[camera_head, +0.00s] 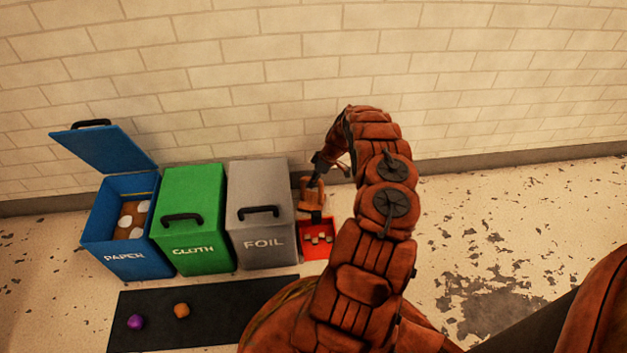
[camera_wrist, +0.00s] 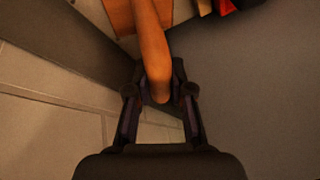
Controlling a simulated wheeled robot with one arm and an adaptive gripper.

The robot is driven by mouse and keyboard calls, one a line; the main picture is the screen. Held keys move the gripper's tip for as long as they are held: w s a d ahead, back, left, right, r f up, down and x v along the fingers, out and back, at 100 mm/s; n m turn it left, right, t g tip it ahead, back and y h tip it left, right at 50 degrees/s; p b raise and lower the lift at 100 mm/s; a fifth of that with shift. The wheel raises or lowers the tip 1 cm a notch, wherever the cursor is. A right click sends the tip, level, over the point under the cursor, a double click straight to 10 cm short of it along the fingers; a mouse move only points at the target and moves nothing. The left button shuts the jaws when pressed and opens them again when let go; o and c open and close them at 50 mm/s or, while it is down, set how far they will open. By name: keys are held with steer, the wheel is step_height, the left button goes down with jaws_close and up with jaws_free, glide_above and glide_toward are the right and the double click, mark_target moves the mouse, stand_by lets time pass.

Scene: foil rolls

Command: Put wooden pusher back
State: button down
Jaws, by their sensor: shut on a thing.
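The wooden pusher (camera_head: 311,201) is an orange-brown tool with a blocky lower part, beside the grey FOIL bin and above or behind the red tray (camera_head: 303,246). My gripper (camera_head: 316,180) is at its upper end. In the wrist view, my gripper (camera_wrist: 160,92) is shut on the pusher's rounded handle (camera_wrist: 152,50), which runs up the picture to a wider wooden part. Whether the pusher touches the tray or floor cannot be told. My arm stands just right of it in the head view.
The grey FOIL bin (camera_head: 262,203) and green CLOTH bin (camera_head: 196,213) have lids down. The blue PAPER bin (camera_head: 124,263) is open. A dark mat (camera_head: 235,310) bears a purple lump (camera_head: 136,321) and an orange lump (camera_head: 181,310). A brick wall stands close behind.

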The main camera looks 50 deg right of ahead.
steer(key=c, duration=1)
jaws_free()
steer(key=shift+c, duration=0.2)
steer(key=shift+r, duration=0.1)
